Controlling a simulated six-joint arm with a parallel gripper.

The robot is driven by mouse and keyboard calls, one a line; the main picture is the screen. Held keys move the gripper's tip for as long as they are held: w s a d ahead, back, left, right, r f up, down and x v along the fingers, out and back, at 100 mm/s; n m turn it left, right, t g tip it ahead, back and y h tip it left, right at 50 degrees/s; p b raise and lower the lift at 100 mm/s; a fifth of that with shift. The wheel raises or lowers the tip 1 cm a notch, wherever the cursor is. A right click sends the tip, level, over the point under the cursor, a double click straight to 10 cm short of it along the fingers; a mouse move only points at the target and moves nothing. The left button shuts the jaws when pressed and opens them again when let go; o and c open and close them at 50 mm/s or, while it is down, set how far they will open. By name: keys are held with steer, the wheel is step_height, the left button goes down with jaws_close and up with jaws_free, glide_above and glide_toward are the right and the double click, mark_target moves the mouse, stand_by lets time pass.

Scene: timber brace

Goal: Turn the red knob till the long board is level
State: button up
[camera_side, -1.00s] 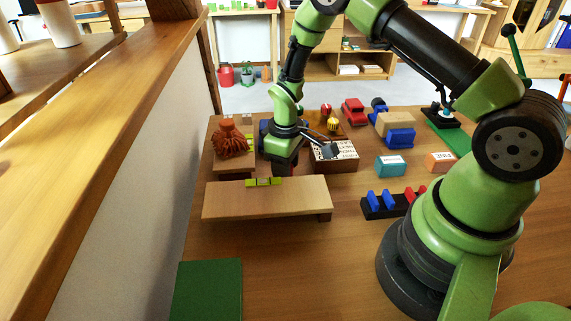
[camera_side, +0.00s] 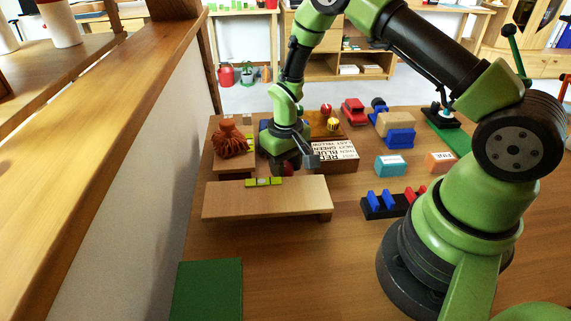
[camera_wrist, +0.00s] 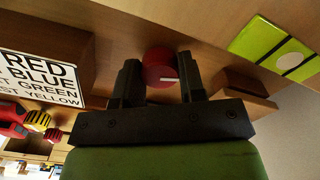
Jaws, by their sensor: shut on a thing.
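The long board (camera_side: 265,198) lies in front of my arm in the side view, with a yellow-green level (camera_side: 263,182) on its top. The level also shows large in the wrist view (camera_wrist: 282,50), with a pale round window. The red knob (camera_wrist: 160,69) with a white mark is between the fingers of my gripper (camera_wrist: 160,75) in the wrist view. My gripper is shut on the knob. In the side view a bit of the knob (camera_side: 288,169) shows below my gripper (camera_side: 287,162), behind the board. From these views I cannot tell whether the board is exactly level.
A box with a word sign (camera_side: 334,150) stands right of my gripper. A brown shaggy figure (camera_side: 229,140) sits on a small stand at left. Blue and red pegs in a black rack (camera_side: 389,203), a teal block (camera_side: 390,166) and an orange block (camera_side: 440,162) lie to the right.

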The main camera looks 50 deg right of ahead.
stand_by(0.4)
steer(key=o, duration=0.9)
steer(key=shift+o, duration=0.2)
steer(key=shift+r, duration=0.1)
step_height(320, 180, up, 10)
